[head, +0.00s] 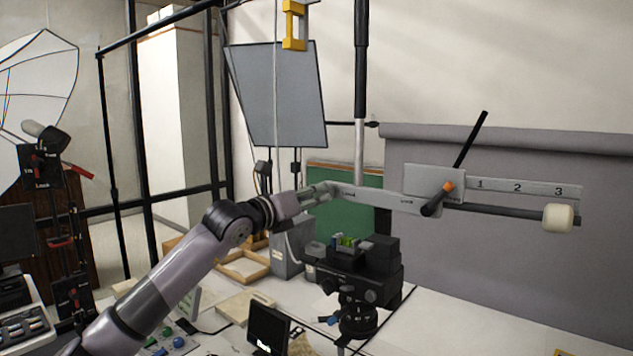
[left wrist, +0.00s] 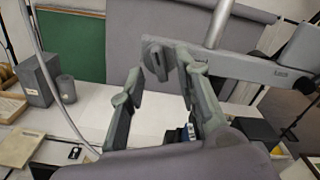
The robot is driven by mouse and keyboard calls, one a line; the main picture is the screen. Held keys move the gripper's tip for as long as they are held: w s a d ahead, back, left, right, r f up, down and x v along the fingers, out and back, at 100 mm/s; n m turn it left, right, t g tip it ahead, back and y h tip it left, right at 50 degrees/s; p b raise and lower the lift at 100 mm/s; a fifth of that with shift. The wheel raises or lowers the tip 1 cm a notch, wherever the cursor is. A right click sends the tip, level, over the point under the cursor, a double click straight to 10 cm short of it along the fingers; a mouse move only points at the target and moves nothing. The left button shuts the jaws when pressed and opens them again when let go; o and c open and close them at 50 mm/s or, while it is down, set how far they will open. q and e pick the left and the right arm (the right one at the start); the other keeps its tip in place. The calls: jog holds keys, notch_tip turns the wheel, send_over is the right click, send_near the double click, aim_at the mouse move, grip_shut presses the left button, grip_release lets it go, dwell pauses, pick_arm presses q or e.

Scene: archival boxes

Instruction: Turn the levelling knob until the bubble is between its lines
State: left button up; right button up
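A black geared head (head: 362,268) stands on a column at the table, with a small green vial (head: 347,242) on top. Its bubble and lines are too small to read. Round dark knobs (head: 371,296) show on its side; I cannot tell which is the levelling knob. My left gripper (head: 322,188) is beside the left end of a grey bar (head: 375,198) above the head. In the left wrist view, its fingers (left wrist: 162,72) are apart, with a small dark knob (left wrist: 155,58) on the bar's end showing between the tips; contact cannot be told. My right gripper is out of view.
The bar carries a numbered scale plate (head: 525,189), a black lever (head: 470,138) and a pale end knob (head: 558,217). A grey box (head: 290,250), wooden tray (head: 243,267) and small black screen (head: 268,328) stand on the white table. Its right part looks clear.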

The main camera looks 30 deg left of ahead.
pick_arm(q)
jog(key=shift+w+d+p, duration=0.1)
jog(key=shift+w+p, duration=0.2)
jog(key=shift+w, duration=0.6)
grip_shut()
